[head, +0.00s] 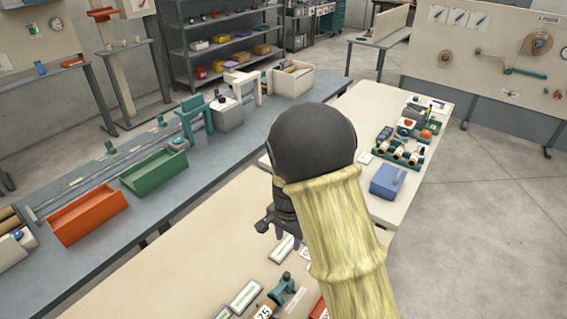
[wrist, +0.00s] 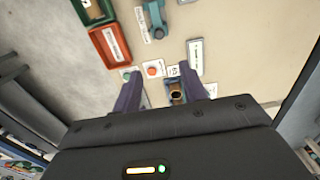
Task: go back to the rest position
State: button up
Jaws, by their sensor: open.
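My gripper (head: 278,236) hangs over the cream table (head: 190,285), partly hidden behind my own yellow-sleeved arm in the head view. In the wrist view its two purple fingers (wrist: 160,80) are spread apart, so it is open. I see nothing clamped between them. A small blue holder with a tan cylinder (wrist: 177,92) shows between the fingers; its distance below them is unclear. A red round button on a white card (wrist: 153,69) lies just beyond the fingertips.
An orange-red tray (wrist: 110,47), a teal fixture (wrist: 155,18) and white label cards (wrist: 195,56) are on the table. In the head view, a blue box (head: 387,182) stands right of my arm. A grey bench (head: 110,225) with orange (head: 88,215) and green bins (head: 153,172) runs along the left.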

jog(key=s+d+r+n+t+b, duration=0.1)
jog(key=s+d+r+n, duration=0.2)
jog(key=s+d, duration=0.3)
jog(key=s+d+r+n+t+b, duration=0.1)
jog(key=s+d+r+n, duration=0.3)
jog(key=s+d, duration=0.2)
jog(key=shift+s+r+n+t, duration=0.15)
jog(key=shift+s+n+t, duration=0.15)
jog(key=shift+s, duration=0.6)
jog(key=shift+d, duration=0.1)
jog(key=shift+c, duration=0.6)
